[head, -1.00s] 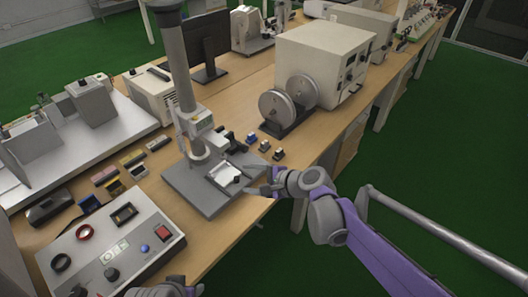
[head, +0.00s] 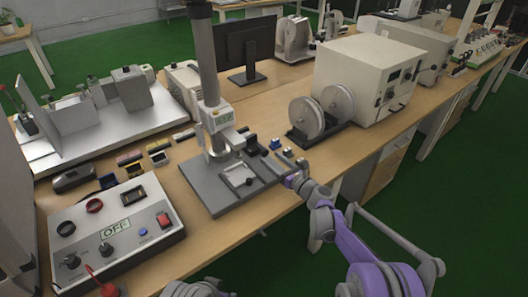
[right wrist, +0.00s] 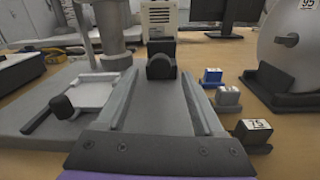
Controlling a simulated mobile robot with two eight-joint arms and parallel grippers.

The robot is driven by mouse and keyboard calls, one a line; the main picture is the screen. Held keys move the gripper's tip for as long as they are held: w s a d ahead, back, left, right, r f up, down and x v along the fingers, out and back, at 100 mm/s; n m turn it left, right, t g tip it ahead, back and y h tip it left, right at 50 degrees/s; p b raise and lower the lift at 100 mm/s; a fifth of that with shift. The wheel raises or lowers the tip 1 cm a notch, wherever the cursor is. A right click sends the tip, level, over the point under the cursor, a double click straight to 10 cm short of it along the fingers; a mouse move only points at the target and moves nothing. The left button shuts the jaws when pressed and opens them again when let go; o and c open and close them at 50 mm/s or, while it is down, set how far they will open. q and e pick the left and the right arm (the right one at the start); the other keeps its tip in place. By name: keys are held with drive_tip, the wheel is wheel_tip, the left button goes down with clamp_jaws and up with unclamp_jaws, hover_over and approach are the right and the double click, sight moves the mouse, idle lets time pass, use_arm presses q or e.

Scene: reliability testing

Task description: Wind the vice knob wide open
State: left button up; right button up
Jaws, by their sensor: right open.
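The small vice (head: 236,177) sits on the grey base of the column stand. It is a pale frame with a dark knob (head: 249,182) at its near right side. In the right wrist view the vice (right wrist: 88,92) is left of my fingers, its black knob (right wrist: 62,106) pointing to the lower left. My right gripper (head: 268,163) is open beside the base, apart from the knob. In the right wrist view its fingers (right wrist: 160,85) lie either side of empty space, with a black rounded block (right wrist: 160,64) beyond them.
Small weight blocks, one of them blue (right wrist: 212,75), stand close to the right of my right fingers. A control box (head: 118,235) with an OFF display is at front left. A twin-disc device (head: 322,110) stands further right. The column (head: 203,60) rises behind the vice.

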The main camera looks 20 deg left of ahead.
sight(266, 154)
drive_tip(key=x, duration=0.6)
drive_tip(key=shift+w+a, duration=0.15)
drive_tip(key=shift+w, duration=0.1)
clamp_jaws()
